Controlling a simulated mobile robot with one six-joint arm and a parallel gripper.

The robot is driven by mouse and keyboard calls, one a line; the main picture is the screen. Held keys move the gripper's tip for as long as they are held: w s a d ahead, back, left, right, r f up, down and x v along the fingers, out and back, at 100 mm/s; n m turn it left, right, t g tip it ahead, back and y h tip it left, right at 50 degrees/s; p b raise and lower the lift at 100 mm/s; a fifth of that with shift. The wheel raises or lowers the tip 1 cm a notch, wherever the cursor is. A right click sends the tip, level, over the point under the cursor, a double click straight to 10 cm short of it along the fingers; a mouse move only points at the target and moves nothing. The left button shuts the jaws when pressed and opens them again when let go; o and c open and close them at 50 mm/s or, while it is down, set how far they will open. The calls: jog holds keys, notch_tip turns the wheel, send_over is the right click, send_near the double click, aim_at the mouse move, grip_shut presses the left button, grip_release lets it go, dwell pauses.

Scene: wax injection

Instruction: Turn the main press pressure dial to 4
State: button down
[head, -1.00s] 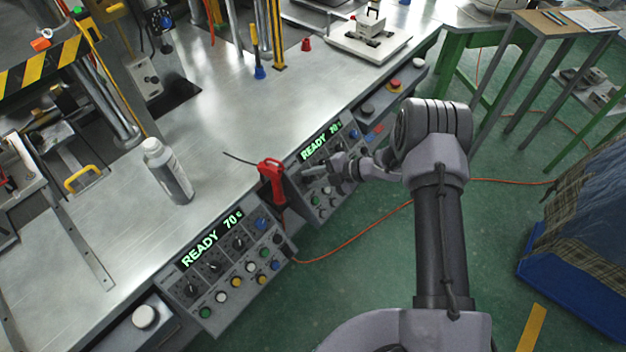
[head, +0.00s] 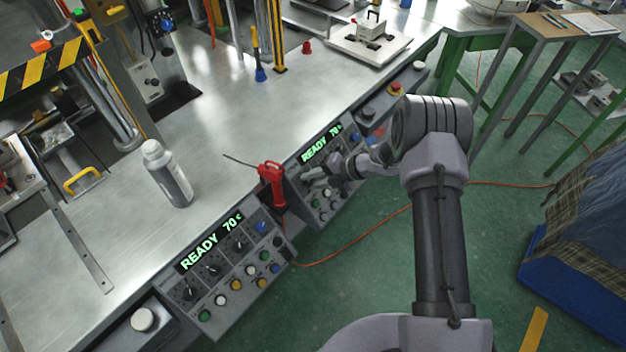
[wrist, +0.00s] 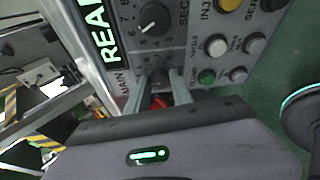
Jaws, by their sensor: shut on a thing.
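The right-hand control panel (head: 327,150) shows a green READY 70 display, and my gripper (head: 312,178) is at its left end. In the wrist view my gripper's fingers (wrist: 156,86) reach to the panel beside the letters MAIN, one on each side of a dark dial (wrist: 158,72). The fingers are shut on this dial, which is mostly hidden. Its pointer and setting cannot be read. Another black dial (wrist: 153,17) with a white pointer and printed numbers sits above it in that view.
Push buttons, including a green one (wrist: 207,76), lie close to the right finger. A red tool (head: 271,174) hangs between this panel and a second panel (head: 228,275). A grey bottle (head: 169,175) stands on the metal bench. An orange cable crosses the green floor.

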jog(key=c, duration=1.1)
grip_release()
jog(key=p+v, duration=0.5)
jog(key=v, duration=1.2)
jog(key=shift+s+d+r, duration=0.1)
jog(key=shift+d+r, duration=0.05)
jog(key=shift+r, duration=0.05)
